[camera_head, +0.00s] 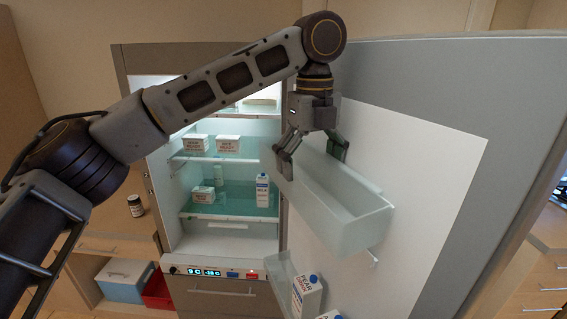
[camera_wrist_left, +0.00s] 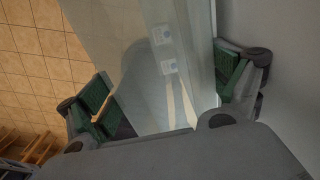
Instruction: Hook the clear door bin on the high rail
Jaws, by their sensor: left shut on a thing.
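The clear door bin (camera_head: 345,217) is a long, pale, see-through trough in front of the open fridge door's white inner panel (camera_head: 420,165). My left gripper (camera_head: 312,153) comes down from above at the bin's far end, with one finger on each side, and is shut on it. In the left wrist view the bin (camera_wrist_left: 150,85) lies between the green-padded fingers (camera_wrist_left: 165,90). A short rail end (camera_head: 374,258) shows on the panel just below the bin's near end. The rest of that rail is hidden, and I cannot tell whether the bin touches any rail. My right gripper is out of view.
A lower door bin (camera_head: 282,272) holds a pear carton (camera_head: 307,296) and another carton. The lit fridge has shelves with white boxes (camera_head: 196,144) and a milk carton (camera_head: 262,190). A dark jar (camera_head: 136,205) stands on the left counter. A blue-grey box (camera_head: 124,280) sits below.

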